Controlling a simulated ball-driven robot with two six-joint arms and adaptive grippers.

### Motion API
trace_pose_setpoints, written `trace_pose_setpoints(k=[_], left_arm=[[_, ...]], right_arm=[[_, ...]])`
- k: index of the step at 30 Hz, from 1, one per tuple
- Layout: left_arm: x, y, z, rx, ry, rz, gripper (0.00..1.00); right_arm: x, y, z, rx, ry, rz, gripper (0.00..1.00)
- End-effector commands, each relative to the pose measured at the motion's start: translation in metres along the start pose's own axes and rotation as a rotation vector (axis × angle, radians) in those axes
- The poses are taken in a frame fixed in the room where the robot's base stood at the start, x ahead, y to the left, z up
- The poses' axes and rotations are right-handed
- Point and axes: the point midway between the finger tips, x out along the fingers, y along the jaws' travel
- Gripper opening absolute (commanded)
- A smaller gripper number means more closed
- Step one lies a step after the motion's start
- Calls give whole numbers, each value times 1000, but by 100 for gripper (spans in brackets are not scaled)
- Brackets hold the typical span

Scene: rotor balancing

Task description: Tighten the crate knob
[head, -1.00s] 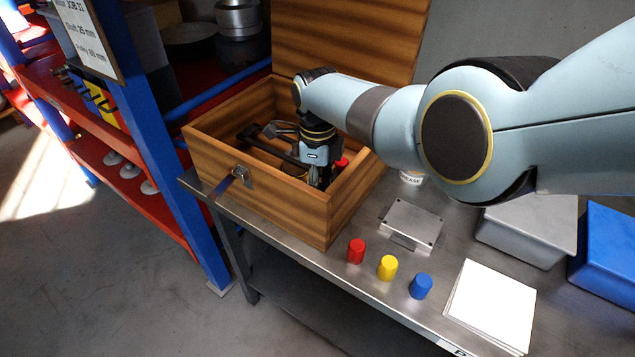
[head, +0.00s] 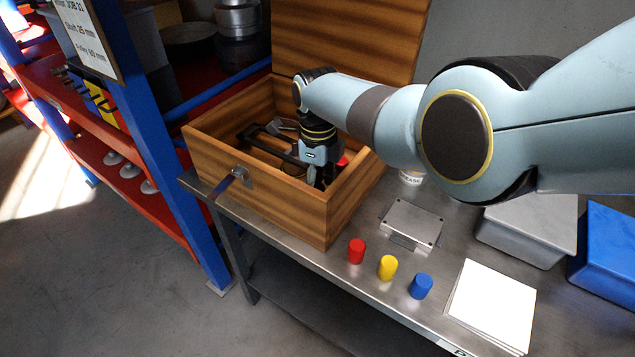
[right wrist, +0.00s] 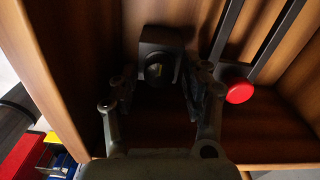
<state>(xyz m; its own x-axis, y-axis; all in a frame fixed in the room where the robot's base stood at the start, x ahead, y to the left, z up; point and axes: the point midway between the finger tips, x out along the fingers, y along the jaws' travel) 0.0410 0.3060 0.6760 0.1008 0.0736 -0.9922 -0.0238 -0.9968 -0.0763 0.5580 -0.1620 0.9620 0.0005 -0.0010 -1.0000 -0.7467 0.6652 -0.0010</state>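The wooden crate (head: 285,212) stands on the metal bench with its lid (head: 350,50) up. My right gripper (head: 318,180) reaches down inside it near the front wall. In the right wrist view its two fingers (right wrist: 162,82) are spread apart, with a dark block bearing a round dark knob (right wrist: 155,72) in line between them. I see gaps beside the block and no clear contact. A round red knob (right wrist: 239,91) at the end of a dark bar lies right of the fingers; it shows partly behind the gripper in the head view (head: 342,162). My left gripper is out of view.
Red (head: 356,251), yellow (head: 388,267) and blue (head: 421,286) cylinders stand in front of a metal plate (head: 412,222). White sheets (head: 491,305), a grey bin (head: 528,228) and a blue bin (head: 608,250) are to the right. The crate walls closely surround my gripper.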

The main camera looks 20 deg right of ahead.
Motion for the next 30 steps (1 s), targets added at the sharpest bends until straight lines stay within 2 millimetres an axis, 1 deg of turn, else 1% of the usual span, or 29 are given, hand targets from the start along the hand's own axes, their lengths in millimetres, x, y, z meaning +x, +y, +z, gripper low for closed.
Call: trace_pose_setpoints(k=[9,14,17,19,24,27,30], left_arm=[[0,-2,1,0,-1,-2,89],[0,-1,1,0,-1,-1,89],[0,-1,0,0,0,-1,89],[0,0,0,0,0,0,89],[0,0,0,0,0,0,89],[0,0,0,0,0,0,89],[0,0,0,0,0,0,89]], right_arm=[[-1,0,0,-1,0,1,53],[-11,0,2,-1,-2,-1,53],[-24,0,1,0,-4,-1,53],[-36,0,1,0,-5,-2,53],[-75,0,1,-1,-4,-2,53],[-94,0,0,0,-2,-1,53],[-108,0,0,0,-1,-1,53]])
